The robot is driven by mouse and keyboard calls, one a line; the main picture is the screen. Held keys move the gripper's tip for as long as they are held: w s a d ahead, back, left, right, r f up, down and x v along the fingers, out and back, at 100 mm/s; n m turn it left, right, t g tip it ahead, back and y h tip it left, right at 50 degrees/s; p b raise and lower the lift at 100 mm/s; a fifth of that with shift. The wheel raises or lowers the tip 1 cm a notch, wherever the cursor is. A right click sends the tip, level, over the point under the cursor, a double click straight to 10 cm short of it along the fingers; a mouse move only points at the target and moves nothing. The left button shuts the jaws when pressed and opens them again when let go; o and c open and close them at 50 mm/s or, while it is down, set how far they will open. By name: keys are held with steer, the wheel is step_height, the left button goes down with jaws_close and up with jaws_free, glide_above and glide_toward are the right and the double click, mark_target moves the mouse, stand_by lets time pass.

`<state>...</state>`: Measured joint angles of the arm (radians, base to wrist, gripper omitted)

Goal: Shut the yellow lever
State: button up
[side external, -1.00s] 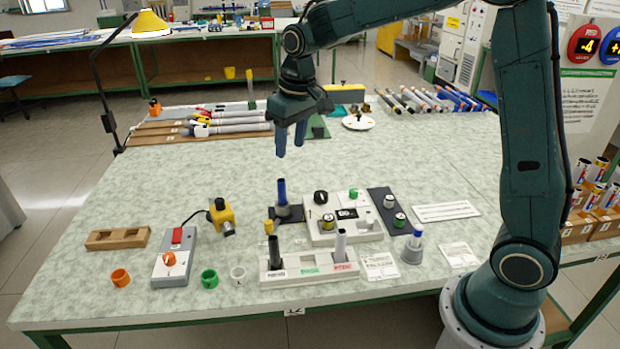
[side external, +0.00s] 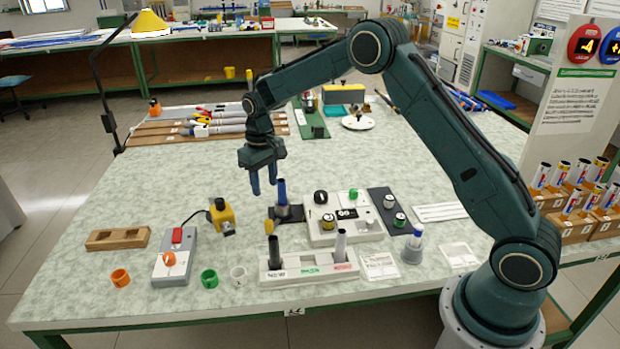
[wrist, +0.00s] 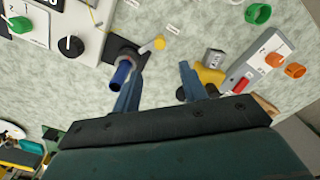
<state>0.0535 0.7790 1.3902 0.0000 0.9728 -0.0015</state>
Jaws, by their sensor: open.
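A small yellow knob (side external: 268,227) shows in the side view in front of a dark fixture (side external: 290,214). In the wrist view the yellow knob (wrist: 159,43) sits at the end of a short pale arm from that fixture; it looks like the yellow lever. A blue-topped rod (side external: 282,191) stands upright in the fixture. My gripper (side external: 264,187) is open and empty, pointing down, above and just left of the fixture. In the wrist view its left finger is close to the blue rod (wrist: 122,74); whether they touch I cannot tell.
A yellow box (side external: 222,215) with a black top and cable stands left of the fixture. A white panel with knobs (side external: 343,228) is to the right. A pale rack (side external: 310,270) with upright rods is in front.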

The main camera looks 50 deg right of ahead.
mark_target(268, 221)
step_height(268, 221, down, 14)
steer(key=shift+r, duration=0.1)
stand_by(0.8)
jaws_close()
